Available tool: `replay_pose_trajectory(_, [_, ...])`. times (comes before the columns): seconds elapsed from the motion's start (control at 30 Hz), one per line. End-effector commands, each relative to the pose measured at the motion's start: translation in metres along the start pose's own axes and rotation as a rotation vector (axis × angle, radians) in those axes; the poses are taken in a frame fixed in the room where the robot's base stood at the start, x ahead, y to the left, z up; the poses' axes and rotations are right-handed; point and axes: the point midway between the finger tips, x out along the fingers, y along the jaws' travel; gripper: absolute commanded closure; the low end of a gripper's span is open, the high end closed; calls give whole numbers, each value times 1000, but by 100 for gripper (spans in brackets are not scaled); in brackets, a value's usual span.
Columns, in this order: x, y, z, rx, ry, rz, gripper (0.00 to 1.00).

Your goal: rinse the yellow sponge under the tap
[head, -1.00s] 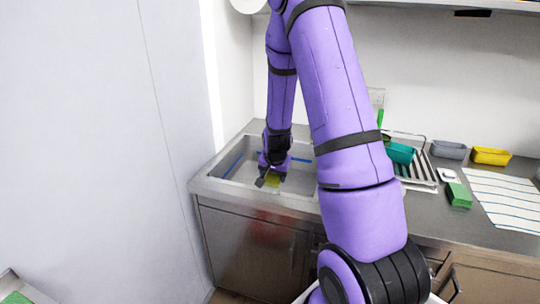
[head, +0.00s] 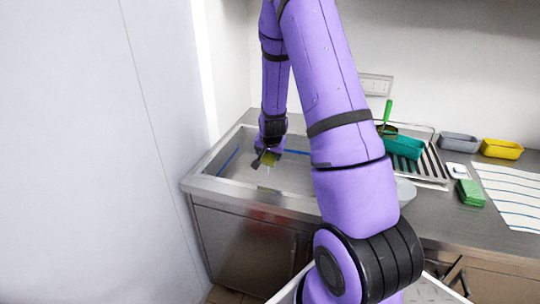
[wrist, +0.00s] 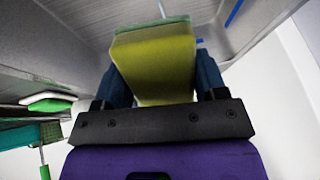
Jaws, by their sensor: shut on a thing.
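The yellow sponge (wrist: 158,68) is between the two fingers of my gripper (wrist: 165,80) in the wrist view, with a green layer along its far edge. My gripper is shut on it. In the head view the sponge (head: 269,159) shows small below my gripper (head: 267,156), over the steel sink (head: 222,185). A thin pale streak shows just below the sponge; I cannot tell if it is water. The tap is not clearly visible; my arm hides part of the sink's back and right side.
Right of the sink are a teal container (head: 405,147), a slatted rack (head: 432,165), a grey tub (head: 459,142) and a yellow tub (head: 502,149). A wall stands close on the left.

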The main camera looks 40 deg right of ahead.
Motion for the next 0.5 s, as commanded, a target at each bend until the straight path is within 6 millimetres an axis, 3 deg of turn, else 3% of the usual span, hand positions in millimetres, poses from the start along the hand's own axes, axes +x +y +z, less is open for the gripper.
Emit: replay_pose_trajectory(0.5, [29, -13, -32, 1, 1, 0, 61])
